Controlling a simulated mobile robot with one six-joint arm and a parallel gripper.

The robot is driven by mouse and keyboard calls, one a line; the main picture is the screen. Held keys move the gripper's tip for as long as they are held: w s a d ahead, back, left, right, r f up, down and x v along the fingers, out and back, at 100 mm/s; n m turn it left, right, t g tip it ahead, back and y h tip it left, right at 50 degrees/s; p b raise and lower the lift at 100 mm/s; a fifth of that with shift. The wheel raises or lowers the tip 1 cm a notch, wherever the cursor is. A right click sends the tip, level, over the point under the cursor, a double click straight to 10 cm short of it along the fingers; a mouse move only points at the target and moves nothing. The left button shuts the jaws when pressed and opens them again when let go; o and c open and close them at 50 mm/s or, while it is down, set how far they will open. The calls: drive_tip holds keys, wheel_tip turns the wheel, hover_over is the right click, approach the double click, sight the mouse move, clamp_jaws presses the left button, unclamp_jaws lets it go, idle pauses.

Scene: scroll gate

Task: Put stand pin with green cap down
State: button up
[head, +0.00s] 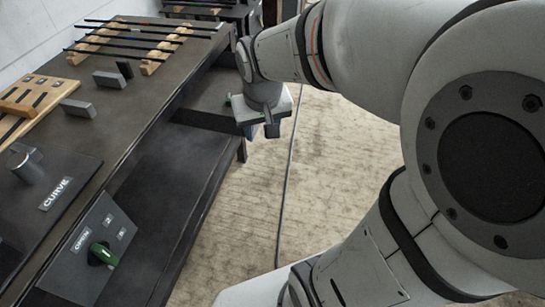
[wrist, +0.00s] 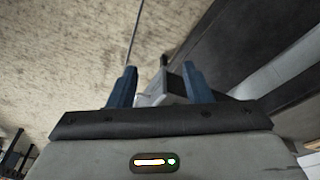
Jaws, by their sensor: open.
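My gripper (head: 262,122) is in the head view, off the right edge of the dark workbench and over the carpeted floor. In the wrist view its two blue fingers (wrist: 160,84) are apart. A pale grey piece and a dark upright piece show between and beyond them; I cannot tell what they are or whether the fingers touch them. A small green bit (head: 229,100) shows just left of my gripper, partly hidden; it may be the stand pin's green cap. The pin's body cannot be made out.
The bench (head: 160,95) holds a wooden rack with black rods (head: 130,45), grey blocks (head: 109,79) and a slotted wooden board (head: 38,95). Floor (head: 330,160) is clear.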

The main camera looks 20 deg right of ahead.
drive_tip(key=s+f, duration=0.1)
drive_tip(key=s, duration=0.8)
drive_tip(key=shift+s+a+f+n+g+y, duration=0.15)
drive_tip(key=shift+s+a+n+g+y, duration=0.15)
drive_tip(key=shift+s+n+g, duration=0.1)
